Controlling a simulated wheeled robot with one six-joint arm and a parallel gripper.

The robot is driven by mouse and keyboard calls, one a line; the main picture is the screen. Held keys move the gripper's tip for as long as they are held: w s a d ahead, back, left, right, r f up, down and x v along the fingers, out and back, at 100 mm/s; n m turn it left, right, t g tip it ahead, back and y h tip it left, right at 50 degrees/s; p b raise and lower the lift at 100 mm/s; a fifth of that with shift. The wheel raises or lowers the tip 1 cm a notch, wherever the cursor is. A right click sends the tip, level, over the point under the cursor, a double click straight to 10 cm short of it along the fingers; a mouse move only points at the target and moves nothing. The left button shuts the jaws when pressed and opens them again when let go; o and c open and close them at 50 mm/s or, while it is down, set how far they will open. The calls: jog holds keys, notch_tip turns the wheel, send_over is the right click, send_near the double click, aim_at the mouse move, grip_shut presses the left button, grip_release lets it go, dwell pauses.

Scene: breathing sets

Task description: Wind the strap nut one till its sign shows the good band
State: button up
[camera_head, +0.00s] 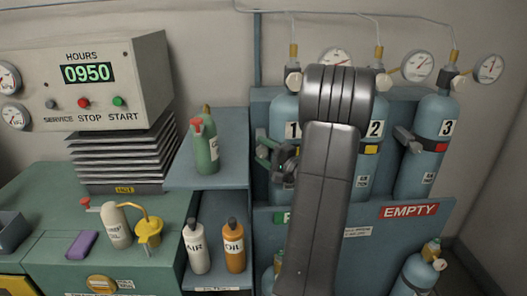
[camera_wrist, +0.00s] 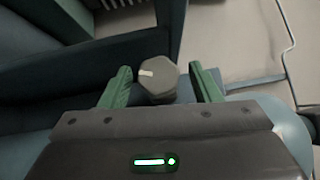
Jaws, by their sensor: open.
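The strap nut (camera_wrist: 158,80) is a grey six-sided head with a white mark on its face, seen in the wrist view. My gripper (camera_wrist: 160,73) is open, with one green finger on each side of the nut and a gap on both sides. In the head view my gripper (camera_head: 272,156) is at the front of bottle 1 (camera_head: 284,108), left of my arm.
Bottle 2 (camera_head: 376,128) shows a yellow sign (camera_head: 371,149). Bottle 3 (camera_head: 437,118) shows a red sign (camera_head: 441,147) and a grey strap nut (camera_head: 407,139). A green bottle (camera_head: 205,150) stands on the shelf to the left, close to my gripper.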

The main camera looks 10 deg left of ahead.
jog(key=shift+c, duration=0.5)
jog(key=c, duration=0.9)
jog(key=shift+a+f+n+g+h+b, duration=0.15)
jog(key=shift+n+g+h+b, duration=0.35)
jog(key=shift+n+b, duration=0.5)
jog(key=shift+n+g+h+b, duration=0.3)
jog(key=shift+n+h+b, duration=0.2)
jog(key=shift+h+b, duration=0.3)
jog(key=o, duration=1)
jog(key=shift+r, duration=0.2)
jog(key=shift+d, duration=0.2)
jog(key=v, duration=1.3)
jog(key=shift+s+d+b, duration=0.2)
jog(key=shift+s+b, duration=0.05)
jog(key=shift+b, duration=0.15)
